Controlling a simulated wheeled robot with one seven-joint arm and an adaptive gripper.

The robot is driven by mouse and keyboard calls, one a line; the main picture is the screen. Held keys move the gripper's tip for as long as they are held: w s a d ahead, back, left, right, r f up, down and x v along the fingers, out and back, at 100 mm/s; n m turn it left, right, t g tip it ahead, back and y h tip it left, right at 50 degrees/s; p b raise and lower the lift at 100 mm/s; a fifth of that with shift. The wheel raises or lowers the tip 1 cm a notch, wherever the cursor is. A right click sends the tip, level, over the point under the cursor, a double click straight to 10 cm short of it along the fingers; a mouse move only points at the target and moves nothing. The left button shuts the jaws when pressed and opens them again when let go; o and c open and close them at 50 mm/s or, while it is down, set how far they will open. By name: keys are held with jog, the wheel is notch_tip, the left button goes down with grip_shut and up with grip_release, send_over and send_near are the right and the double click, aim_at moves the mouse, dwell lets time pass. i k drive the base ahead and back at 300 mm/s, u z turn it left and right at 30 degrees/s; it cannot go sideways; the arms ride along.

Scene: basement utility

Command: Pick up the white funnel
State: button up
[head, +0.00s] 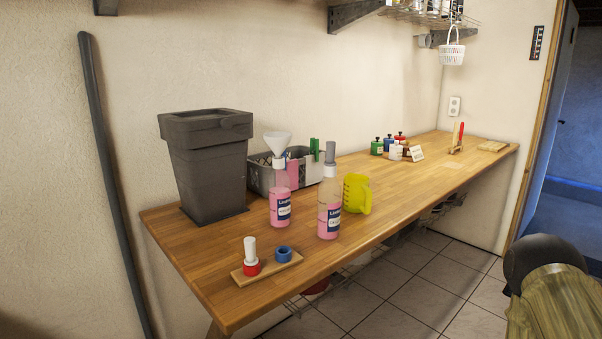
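The white funnel (278,141) stands upright, wide end up, in the top of the left bottle (280,196), a clear labelled bottle with pink liquid. Its lower stem is hidden in or behind the bottle neck. The bottle stands on the wooden worktop (390,215), in front of a grey basket. A second pink bottle (329,205) with a grey cap stands close by to the right and nearer. The fingers of my gripper are not in view. Part of what looks like my arm shows at the bottom right, well apart from the funnel.
A tall dark grey bin (207,160) stands left of the funnel. The grey basket (258,178) holds several items. A yellow jug (356,194) stands right of the bottles. A small board (267,265) with red and blue rings lies in front. The worktop's middle right is mostly clear.

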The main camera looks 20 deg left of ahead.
aim_at(277, 142)
jog(key=z, duration=1.45)
jog(key=i, duration=0.9)
jog(key=u, duration=2.25)
